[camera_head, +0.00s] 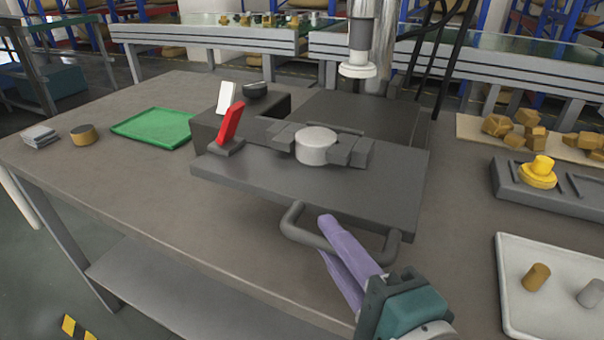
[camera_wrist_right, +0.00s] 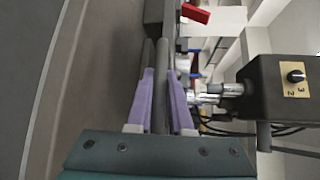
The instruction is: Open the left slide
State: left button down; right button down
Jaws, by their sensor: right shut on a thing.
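The slide (camera_head: 380,192) is a flat dark grey plate that juts from the machine over the table, with a bar handle (camera_head: 298,234) on its front edge. A light round disc (camera_head: 316,143) sits on it between grey blocks. My right gripper (camera_head: 327,238) has purple fingers and is shut on the handle. In the right wrist view, the handle bar (camera_wrist_right: 161,75) runs between its two fingers (camera_wrist_right: 163,95). Only one slide with a handle is clear to me. My left gripper is not in view.
A press head (camera_head: 358,70) hangs above the back of the slide. A red lever (camera_head: 232,122) stands at its left. A green tray (camera_head: 150,126) lies left, a white tray (camera_head: 522,322) and a grey fixture (camera_head: 560,198) right. The table front at left is clear.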

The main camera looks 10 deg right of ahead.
jog(key=c, duration=0.8)
grip_release()
jog(key=shift+w, duration=0.1)
jog(key=shift+c, duration=0.2)
jog(key=v, duration=1)
jog(key=shift+p, duration=0.45)
